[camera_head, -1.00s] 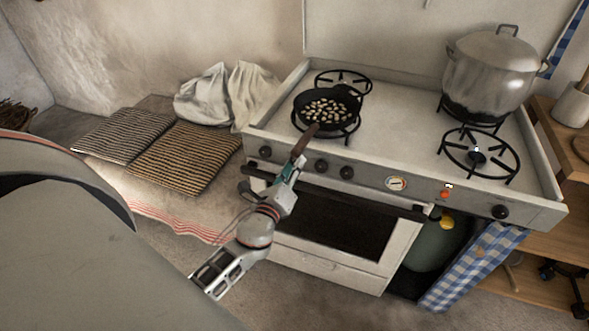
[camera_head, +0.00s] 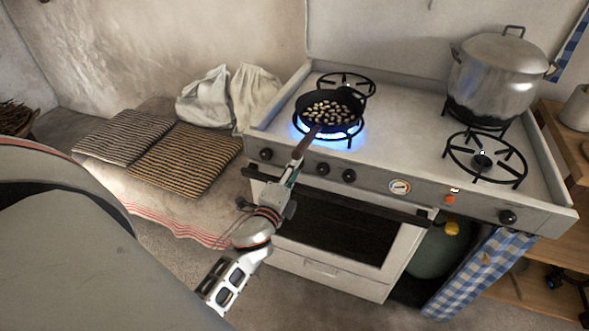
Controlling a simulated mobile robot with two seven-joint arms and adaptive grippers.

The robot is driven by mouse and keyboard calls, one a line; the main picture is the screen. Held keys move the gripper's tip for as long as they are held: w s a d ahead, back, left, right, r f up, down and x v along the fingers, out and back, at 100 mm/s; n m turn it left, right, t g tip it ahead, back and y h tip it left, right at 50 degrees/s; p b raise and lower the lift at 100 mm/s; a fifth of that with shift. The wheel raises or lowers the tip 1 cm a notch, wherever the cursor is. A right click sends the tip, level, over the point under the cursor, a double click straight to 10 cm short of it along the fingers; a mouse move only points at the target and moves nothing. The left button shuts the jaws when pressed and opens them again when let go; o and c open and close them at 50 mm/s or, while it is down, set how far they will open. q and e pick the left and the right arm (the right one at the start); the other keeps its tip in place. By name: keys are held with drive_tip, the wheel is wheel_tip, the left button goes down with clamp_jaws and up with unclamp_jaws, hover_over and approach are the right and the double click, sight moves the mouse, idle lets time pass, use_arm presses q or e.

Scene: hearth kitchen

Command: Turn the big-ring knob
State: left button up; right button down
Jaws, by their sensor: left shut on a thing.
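My left gripper (camera_head: 293,177) is at the stove's front panel, below the end of the pan's handle. It is shut on a knob there, which the fingers and the handle hide; I take it as the big-ring knob. The black pan (camera_head: 330,110) with pale pieces in it sits on the front left burner. A blue flame (camera_head: 345,134) burns under the pan. Other black knobs show on the panel: one (camera_head: 266,154) left of the gripper, two (camera_head: 323,168) right of it, and one (camera_head: 508,217) at the far right. My right gripper is out of view.
An oven door handle (camera_head: 385,208) runs below the knobs. A large lidded pot (camera_head: 494,80) stands at the back right, behind an empty burner (camera_head: 486,160). A green gas cylinder (camera_head: 427,254) with a yellow valve (camera_head: 452,228) is below right. Striped mats (camera_head: 186,160) lie left.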

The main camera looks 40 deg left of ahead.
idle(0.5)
use_arm(q)
drive_tip(key=o, duration=1.1)
drive_tip(key=v, duration=0.7)
drive_tip(key=shift+s, duration=0.25)
